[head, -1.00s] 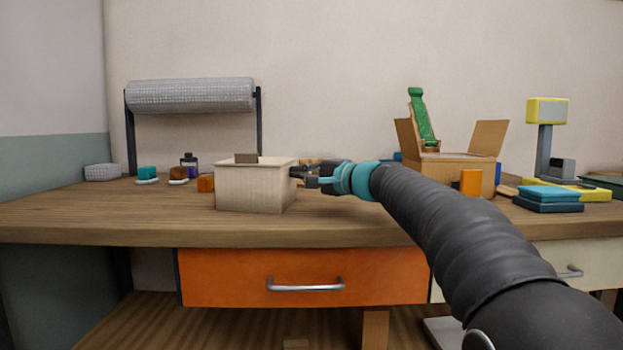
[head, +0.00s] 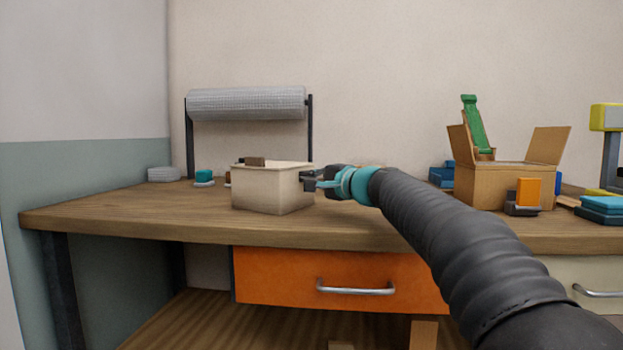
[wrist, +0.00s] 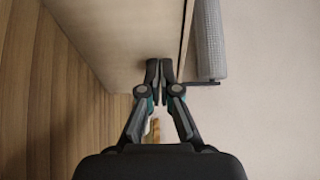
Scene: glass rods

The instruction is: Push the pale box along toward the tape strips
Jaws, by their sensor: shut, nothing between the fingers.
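The pale box (head: 266,193) stands upright on the wooden workbench (head: 130,220), left of centre in the head view. A small brown block shows at its top. My gripper (head: 308,180) is shut and empty at the box's right side. In the wrist view the shut fingertips (wrist: 159,68) are up against the pale box's wall (wrist: 110,45), though exact contact is hard to tell. I cannot make out tape strips in either view.
A teal-topped brush (head: 204,178) and a grey coil (head: 164,174) lie at the back left. A grey roll (head: 246,103) hangs on a stand behind. An open carton (head: 500,187) is at the right. The bench's left front is clear.

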